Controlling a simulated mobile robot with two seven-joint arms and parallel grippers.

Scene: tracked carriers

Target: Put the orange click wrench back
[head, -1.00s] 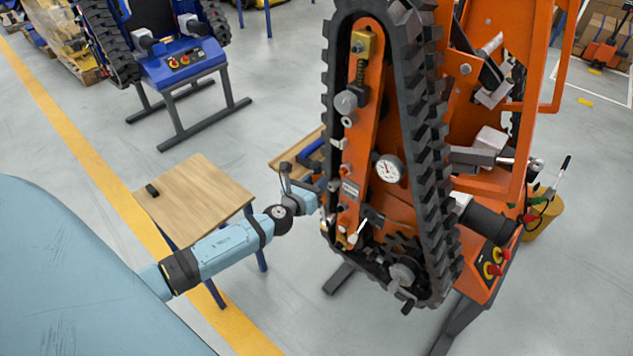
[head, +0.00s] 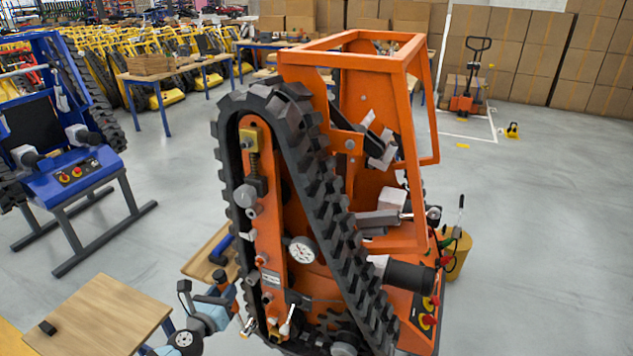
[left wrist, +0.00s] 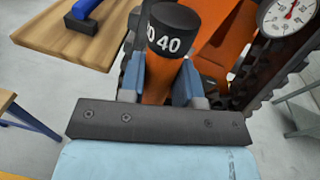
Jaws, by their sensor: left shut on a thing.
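My left gripper (head: 226,291) is beside the lower left side of the orange tracked carrier (head: 270,225). In the left wrist view, the left gripper (left wrist: 160,88) is shut on an orange handle with a black end cap marked 40, which looks like the orange click wrench (left wrist: 172,32). The rest of the wrench is hidden below the cap and fingers. In the head view it is too small and covered to make out clearly. My right gripper is not in view.
Another wooden surface (head: 203,262) with a blue-handled tool is behind my gripper. A dial gauge (head: 301,250) sits on the carrier. A yellow bucket (head: 458,255) stands right of it.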

